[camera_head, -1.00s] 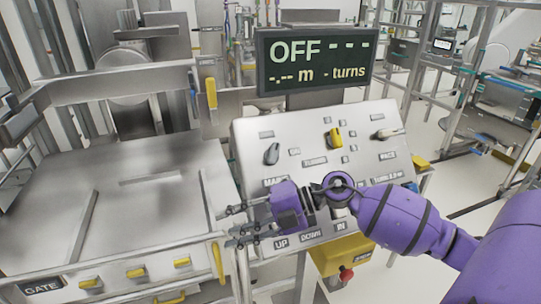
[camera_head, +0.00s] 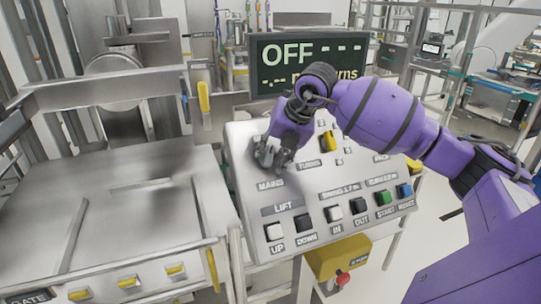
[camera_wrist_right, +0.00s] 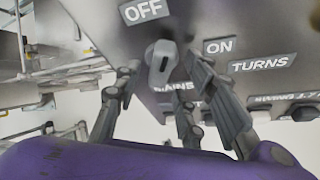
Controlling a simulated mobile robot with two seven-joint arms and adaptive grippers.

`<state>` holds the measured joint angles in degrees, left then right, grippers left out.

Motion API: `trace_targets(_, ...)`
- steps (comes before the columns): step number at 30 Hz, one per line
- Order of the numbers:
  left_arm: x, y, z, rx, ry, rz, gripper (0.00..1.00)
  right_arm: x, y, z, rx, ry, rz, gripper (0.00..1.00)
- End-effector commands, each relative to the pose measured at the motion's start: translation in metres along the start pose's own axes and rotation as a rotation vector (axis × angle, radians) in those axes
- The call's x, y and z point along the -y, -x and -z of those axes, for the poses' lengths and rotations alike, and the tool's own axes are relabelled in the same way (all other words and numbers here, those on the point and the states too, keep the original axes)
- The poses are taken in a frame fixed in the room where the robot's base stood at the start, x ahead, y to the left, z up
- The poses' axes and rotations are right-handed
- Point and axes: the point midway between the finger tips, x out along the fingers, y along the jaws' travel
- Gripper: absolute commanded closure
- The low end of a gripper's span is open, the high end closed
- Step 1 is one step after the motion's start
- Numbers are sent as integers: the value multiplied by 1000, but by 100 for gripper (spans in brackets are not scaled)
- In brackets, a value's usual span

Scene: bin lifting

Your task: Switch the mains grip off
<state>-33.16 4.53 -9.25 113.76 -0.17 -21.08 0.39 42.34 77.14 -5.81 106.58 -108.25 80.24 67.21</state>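The mains grip (camera_wrist_right: 161,58) is a grey rotary knob on the sloping control panel. In the right wrist view it stands upright, between the OFF label (camera_wrist_right: 144,11) at its upper left and the ON label (camera_wrist_right: 219,46) at its right. My right gripper (camera_wrist_right: 166,80) is open, with its fingers on either side of the grip; gaps show and contact cannot be made out. In the head view my right gripper (camera_head: 268,156) is over the panel's left part, above the MAINS label, and hides the grip. My left gripper is not in view.
The display (camera_head: 310,62) reads OFF, partly covered by my right arm. The yellow turns knob (camera_head: 328,141) is right of the gripper. Push buttons line the panel's lower edge, including a green one (camera_head: 384,198). A steel bin station (camera_head: 140,215) stands left.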

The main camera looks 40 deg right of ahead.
Motion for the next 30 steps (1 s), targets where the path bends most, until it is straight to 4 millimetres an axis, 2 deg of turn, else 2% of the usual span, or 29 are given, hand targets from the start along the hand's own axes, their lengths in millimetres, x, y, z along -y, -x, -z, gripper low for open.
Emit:
trace_targets(4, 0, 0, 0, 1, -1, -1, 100, -1, -8, 0, -1, 1, -1, 62)
trace_targets(11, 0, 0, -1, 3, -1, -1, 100, 0, -10, 0, 0, 1, -1, 62)
trace_targets(20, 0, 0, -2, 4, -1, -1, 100, -1, -9, 1, -1, 2, -2, 99)
trace_targets(30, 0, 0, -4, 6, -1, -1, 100, -1, -10, 1, -2, 18, 5, 100)
